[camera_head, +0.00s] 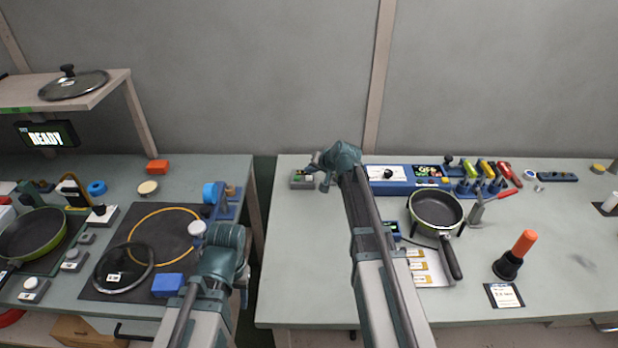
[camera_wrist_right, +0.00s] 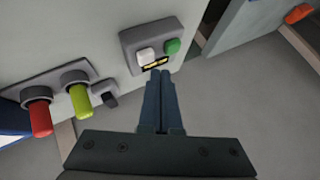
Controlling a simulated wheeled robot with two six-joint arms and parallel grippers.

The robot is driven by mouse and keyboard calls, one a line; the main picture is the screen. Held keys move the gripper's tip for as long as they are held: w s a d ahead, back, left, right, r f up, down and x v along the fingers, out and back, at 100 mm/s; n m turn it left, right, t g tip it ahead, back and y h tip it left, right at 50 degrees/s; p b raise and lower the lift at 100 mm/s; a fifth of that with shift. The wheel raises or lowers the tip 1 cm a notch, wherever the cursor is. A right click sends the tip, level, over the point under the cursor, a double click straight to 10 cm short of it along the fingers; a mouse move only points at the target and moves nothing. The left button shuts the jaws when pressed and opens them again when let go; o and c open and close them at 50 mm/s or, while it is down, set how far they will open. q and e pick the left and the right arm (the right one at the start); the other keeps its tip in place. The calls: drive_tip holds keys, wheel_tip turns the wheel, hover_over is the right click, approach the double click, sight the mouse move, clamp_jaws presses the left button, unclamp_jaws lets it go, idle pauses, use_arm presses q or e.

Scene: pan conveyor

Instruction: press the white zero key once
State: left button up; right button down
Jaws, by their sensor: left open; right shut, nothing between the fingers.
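The white key (camera_wrist_right: 147,54) sits beside a green key (camera_wrist_right: 172,46) on a small grey box (camera_wrist_right: 130,45) in the right wrist view. A black and yellow label (camera_wrist_right: 156,64) is on the box below the keys. My right gripper (camera_wrist_right: 159,76) is shut and empty, its fingertips close to the label and the white key; I cannot tell whether they touch. In the head view the grey box (camera_head: 301,184) is at the back left of the right table, partly hidden by my right gripper (camera_head: 317,166). My left gripper (camera_head: 227,245) is over the left table, its fingers mostly hidden.
A red handle (camera_wrist_right: 40,118) and a yellow-green handle (camera_wrist_right: 80,101) stand left of the box in the wrist view. On the right table are a blue panel (camera_head: 402,184) and a pan (camera_head: 436,207). The table's front left is clear.

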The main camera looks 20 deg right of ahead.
sight(311, 182)
drive_tip(key=shift+f, duration=0.1)
idle(0.7)
drive_tip(key=shift+f+b, duration=0.3)
drive_tip(key=shift+b, duration=0.15)
drive_tip(key=shift+f+b, duration=0.45)
drive_tip(key=shift+f, duration=0.05)
idle(0.5)
drive_tip(key=shift+r, duration=0.2)
drive_tip(key=shift+r+p, duration=0.75)
drive_tip(key=shift+p, duration=0.15)
wheel_tip(311, 182, up, 5)
drive_tip(key=p, duration=0.5)
